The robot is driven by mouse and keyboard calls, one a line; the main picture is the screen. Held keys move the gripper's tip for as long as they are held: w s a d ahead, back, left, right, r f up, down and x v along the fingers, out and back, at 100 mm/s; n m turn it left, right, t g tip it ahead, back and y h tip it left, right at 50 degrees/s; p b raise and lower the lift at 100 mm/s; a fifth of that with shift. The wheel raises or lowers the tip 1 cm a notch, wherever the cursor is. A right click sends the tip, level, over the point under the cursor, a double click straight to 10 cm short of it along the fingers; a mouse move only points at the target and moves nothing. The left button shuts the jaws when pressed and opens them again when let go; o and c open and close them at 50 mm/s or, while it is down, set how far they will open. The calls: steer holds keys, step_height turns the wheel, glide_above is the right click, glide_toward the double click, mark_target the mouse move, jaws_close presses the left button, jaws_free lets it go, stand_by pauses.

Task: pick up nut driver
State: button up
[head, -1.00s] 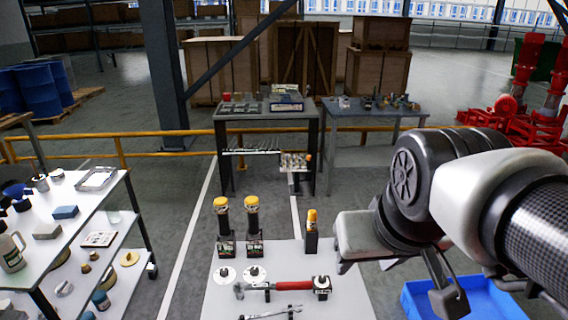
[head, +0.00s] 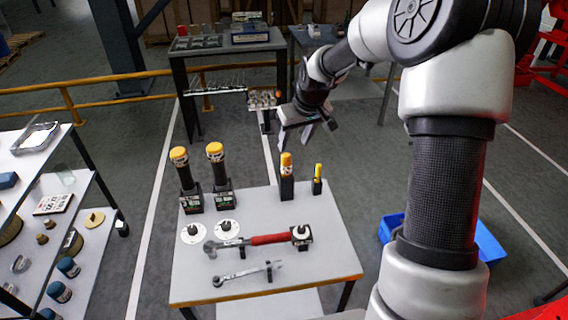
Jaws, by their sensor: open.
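A tool with an orange-yellow handle (head: 286,161) stands upright in a black holder at the back right of the grey table. A slimmer yellow-topped tool (head: 318,171) stands in a smaller black holder to its right. Either could be the nut driver; I cannot tell which, and their lower parts are hidden in the holders. My gripper (head: 307,140) is open and empty. In the picture it shows just above these two tools, apart from both, with its fingers pointing down.
The grey table (head: 335,262) also bears two yellow-capped black cylinders (head: 216,165) in holders, white discs (head: 227,228), a red-handled tool (head: 268,239) and a wrench (head: 240,275). A blue crate (head: 484,243) is on the floor at right. A shelf cart stands left.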

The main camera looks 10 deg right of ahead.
mark_target(286, 165)
steer(key=p+x, duration=0.1)
steer(key=x, duration=1.4)
steer(key=shift+w+d+f, duration=0.15)
steer(key=shift+f, duration=0.15)
jaws_close()
